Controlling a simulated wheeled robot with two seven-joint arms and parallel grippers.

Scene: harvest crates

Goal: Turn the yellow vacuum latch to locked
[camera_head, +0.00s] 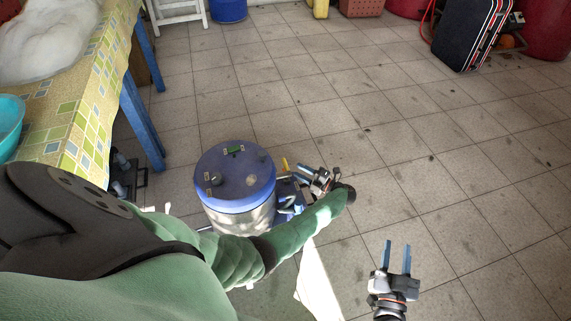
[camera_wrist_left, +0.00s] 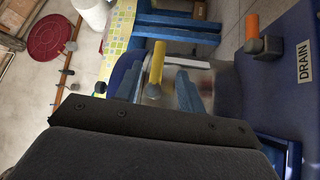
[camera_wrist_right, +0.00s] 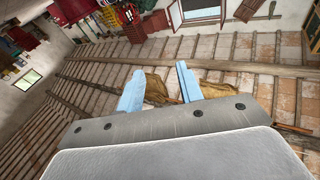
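The yellow latch (camera_wrist_left: 157,65) is a slim yellow handle on a round grey pivot in the left wrist view. It points up in that picture. Its tip shows small in the head view (camera_head: 285,163), beside the blue-lidded drum (camera_head: 235,165). My left gripper (camera_head: 296,186) is at the drum's right side. It is open, and its blue fingers (camera_wrist_left: 158,84) stand on either side of the yellow handle with gaps visible. I cannot tell whether either finger touches it. My right gripper (camera_head: 397,252) is open and empty over the floor, also in the right wrist view (camera_wrist_right: 160,85).
An orange handle (camera_wrist_left: 252,27) stands on a blue panel (camera_wrist_left: 283,95) labelled DRAIN. A table with a patterned cloth (camera_head: 62,125) and blue legs is at the left. A black suitcase (camera_head: 470,32) stands at the back right. The tiled floor (camera_head: 440,140) is mostly clear.

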